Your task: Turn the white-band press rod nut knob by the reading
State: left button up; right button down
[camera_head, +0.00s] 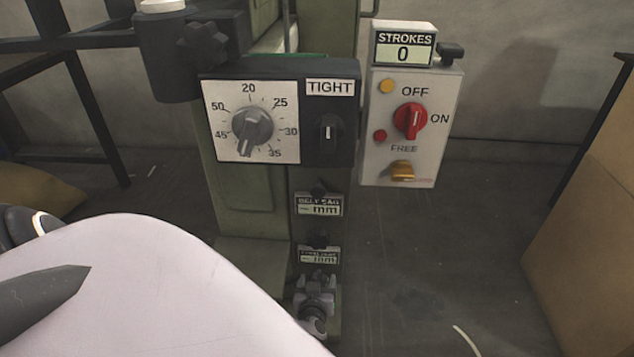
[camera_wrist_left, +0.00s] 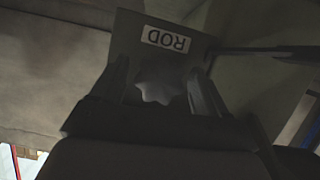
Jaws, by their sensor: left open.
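In the left wrist view, a dark lobed knob (camera_wrist_left: 155,92) sits below a plate with a ROD label (camera_wrist_left: 166,39), which reads upside down. My left gripper (camera_wrist_left: 159,72) is open, with one finger on each side of the knob. I cannot tell whether the fingers touch it.
A switch box (camera_head: 415,125) has a red OFF/ON knob (camera_head: 410,121) under a STROKES counter reading 0 (camera_head: 403,48). A black star knob (camera_head: 205,46) is at the upper left. A brown box (camera_head: 590,210) stands right. My pale arm link covers the lower left.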

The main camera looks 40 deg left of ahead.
pick_arm(q)
jog(key=shift+w+a+f, duration=0.15)
jog(key=shift+w+a, duration=0.05)
jog(key=shift+w, duration=0.1)
pick_arm(e)
jog(key=shift+w+r+t, duration=0.1)
jog(key=shift+r+t, duration=0.2)
pick_arm(q)
jog(key=c, duration=1)
jog(key=shift+m, duration=0.3)
jog(key=shift+g, duration=0.3)
jog(key=o, duration=1)
pick_arm(e)
jog(key=shift+a+f, duration=0.2)
jog(key=shift+f, duration=0.05)
